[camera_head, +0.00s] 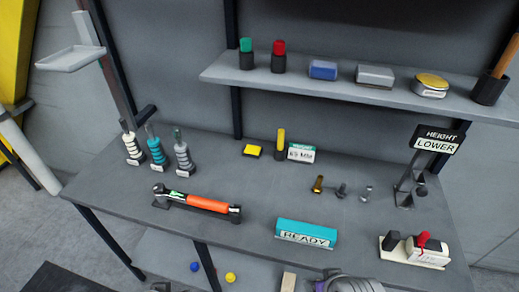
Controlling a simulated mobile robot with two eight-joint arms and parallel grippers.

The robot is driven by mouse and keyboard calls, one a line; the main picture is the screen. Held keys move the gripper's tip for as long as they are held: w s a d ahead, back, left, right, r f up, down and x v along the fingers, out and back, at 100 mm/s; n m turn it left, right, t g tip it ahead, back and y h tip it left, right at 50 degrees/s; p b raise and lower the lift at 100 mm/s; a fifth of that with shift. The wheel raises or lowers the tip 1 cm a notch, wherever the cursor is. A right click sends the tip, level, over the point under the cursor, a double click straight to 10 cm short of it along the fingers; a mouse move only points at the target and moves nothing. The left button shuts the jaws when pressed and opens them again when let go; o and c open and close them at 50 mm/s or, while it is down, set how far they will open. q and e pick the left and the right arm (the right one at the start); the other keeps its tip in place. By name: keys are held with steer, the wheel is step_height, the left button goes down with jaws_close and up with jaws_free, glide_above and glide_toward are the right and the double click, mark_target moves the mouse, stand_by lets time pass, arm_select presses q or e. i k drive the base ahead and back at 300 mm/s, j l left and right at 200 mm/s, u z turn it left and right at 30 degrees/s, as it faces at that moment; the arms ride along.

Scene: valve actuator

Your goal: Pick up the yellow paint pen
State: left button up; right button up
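The yellow paint pen (281,137) stands upright at the back of the grey workbench (140,195). Its upper part is yellow and its lower part is dark. It is close beside a small white and green labelled box (301,153) on its right. A flat yellow and black block (253,151) lies to its left. Nothing is holding the pen. I see no gripper fingers in the head view, so neither gripper shows near the pen.
A shelf (225,72) with markers and boxes overhangs the back. An orange-handled tool (205,203) and a teal READY block (306,234) lie in front. Bolts (318,184) stand to the right. A grey rounded object (350,284) shows at the bottom edge.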

mark_target(281, 135)
steer(key=i+l+u, duration=0.2)
steer(key=l+u, duration=0.15)
steer(key=u, duration=0.15)
steer(key=i+l+u, duration=0.15)
steer(key=l+u, duration=0.35)
steer(key=j, duration=0.1)
